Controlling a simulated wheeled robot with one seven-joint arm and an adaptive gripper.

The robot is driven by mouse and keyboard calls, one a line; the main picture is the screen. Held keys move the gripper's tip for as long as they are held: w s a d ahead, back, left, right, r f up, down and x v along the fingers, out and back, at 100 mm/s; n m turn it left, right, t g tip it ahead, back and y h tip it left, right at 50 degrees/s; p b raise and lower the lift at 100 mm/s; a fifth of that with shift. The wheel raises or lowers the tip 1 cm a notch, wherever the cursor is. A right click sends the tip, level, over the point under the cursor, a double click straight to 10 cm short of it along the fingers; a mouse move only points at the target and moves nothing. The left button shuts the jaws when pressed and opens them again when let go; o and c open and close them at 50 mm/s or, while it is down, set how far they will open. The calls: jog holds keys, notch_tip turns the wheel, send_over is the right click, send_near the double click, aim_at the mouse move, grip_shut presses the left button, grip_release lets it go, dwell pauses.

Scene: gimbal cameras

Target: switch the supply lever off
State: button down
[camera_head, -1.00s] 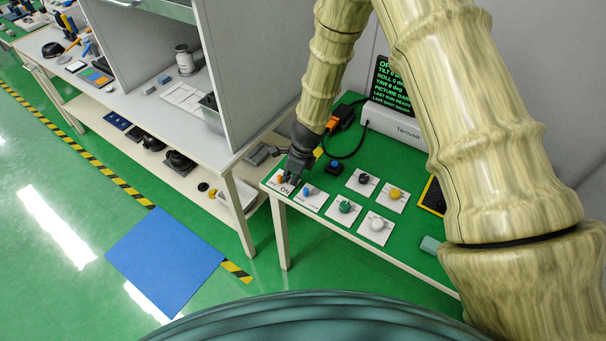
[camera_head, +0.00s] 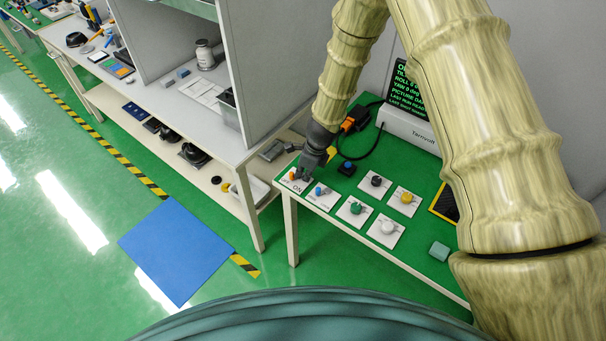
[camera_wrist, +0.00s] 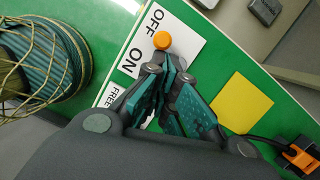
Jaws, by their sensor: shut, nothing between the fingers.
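The supply lever has an orange knob (camera_wrist: 162,40) and stands on a white plate (camera_wrist: 182,22) marked OFF and ON. In the wrist view the knob sits beside the lettering, nearer the OFF word than the ON word. The lever's stem is hidden, so its exact position is unclear. The orange knob (camera_head: 292,175) also shows in the head view at the near left corner of the green bench. My gripper (camera_wrist: 165,72) is shut and empty, its fingertips just beside the knob. I cannot tell whether they touch. My gripper (camera_head: 303,174) covers part of the plate in the head view.
A plate with a blue switch (camera_head: 319,191) stands right beside the lever. Black, yellow, green and white knobs (camera_head: 387,227) fill nearby plates. A blue button (camera_head: 347,167), a yellow square (camera_wrist: 241,102) and an orange connector (camera_wrist: 298,157) with a black cable lie close by.

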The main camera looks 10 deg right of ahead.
jog(key=shift+w+d, duration=0.1)
jog(key=shift+d, duration=0.1)
dwell(0.3)
jog(key=d, duration=0.1)
jog(key=s+d, duration=0.1)
jog(key=d, duration=0.1)
jog(key=shift+s+d, duration=0.1)
jog(key=shift+s, duration=0.25)
jog(key=shift+s+d+r, duration=0.15)
jog(key=shift+d+r, duration=0.05)
jog(key=shift+r, duration=0.1)
jog(key=b+v, duration=0.2)
jog(key=v, duration=0.7)
jog(key=shift+r+b, duration=0.2)
jog(key=shift+b, duration=0.1)
